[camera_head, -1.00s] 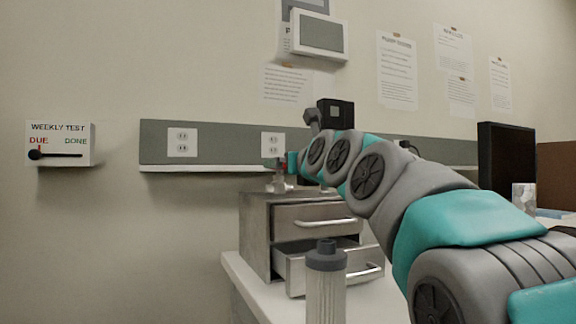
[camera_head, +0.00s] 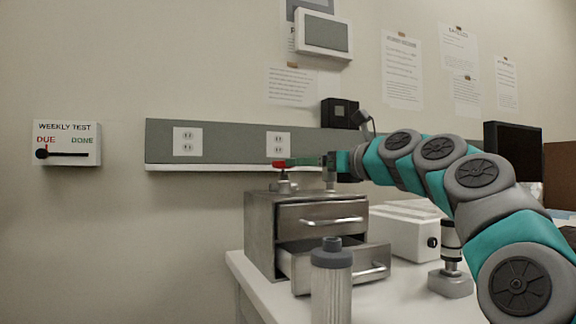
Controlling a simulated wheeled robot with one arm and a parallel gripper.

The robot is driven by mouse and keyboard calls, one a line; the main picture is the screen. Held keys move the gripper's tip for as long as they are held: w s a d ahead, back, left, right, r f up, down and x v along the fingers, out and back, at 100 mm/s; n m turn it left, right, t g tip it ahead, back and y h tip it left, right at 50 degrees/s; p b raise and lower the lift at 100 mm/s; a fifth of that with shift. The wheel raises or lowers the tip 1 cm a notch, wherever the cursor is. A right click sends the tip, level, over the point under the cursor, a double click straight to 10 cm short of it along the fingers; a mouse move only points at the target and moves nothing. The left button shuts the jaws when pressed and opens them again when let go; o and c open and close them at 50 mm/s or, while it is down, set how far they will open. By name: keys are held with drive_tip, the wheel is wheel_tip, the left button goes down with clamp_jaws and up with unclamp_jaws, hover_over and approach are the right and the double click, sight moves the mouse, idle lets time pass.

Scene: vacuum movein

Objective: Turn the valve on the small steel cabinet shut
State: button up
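The small steel cabinet (camera_head: 260,235) stands on the white bench, with its upper drawer shut and its lower drawer (camera_head: 335,265) pulled open. The valve (camera_head: 283,184) sits on top of the cabinet, with a red handle (camera_head: 280,164) showing at its upper end. My gripper (camera_head: 310,160) reaches in from the right, just above the cabinet top, with its tip at or very close to the right side of the red handle. Contact is too small to tell, and so is whether the fingers are open or shut.
A white box (camera_head: 408,230) and a microscope-like device (camera_head: 451,265) stand to the right. The wall rail (camera_head: 225,167) runs behind. A "WEEKLY TEST" switch box (camera_head: 68,144) hangs at left.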

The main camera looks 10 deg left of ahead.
sight(284, 167)
drive_tip(key=shift+x, duration=2.1)
drive_tip(key=shift+p+x, duration=0.7)
drive_tip(key=shift+x, duration=0.7)
drive_tip(key=shift+w+a+f, duration=0.15)
drive_tip(key=shift+w+a, duration=0.1)
drive_tip(key=shift+a, duration=0.15)
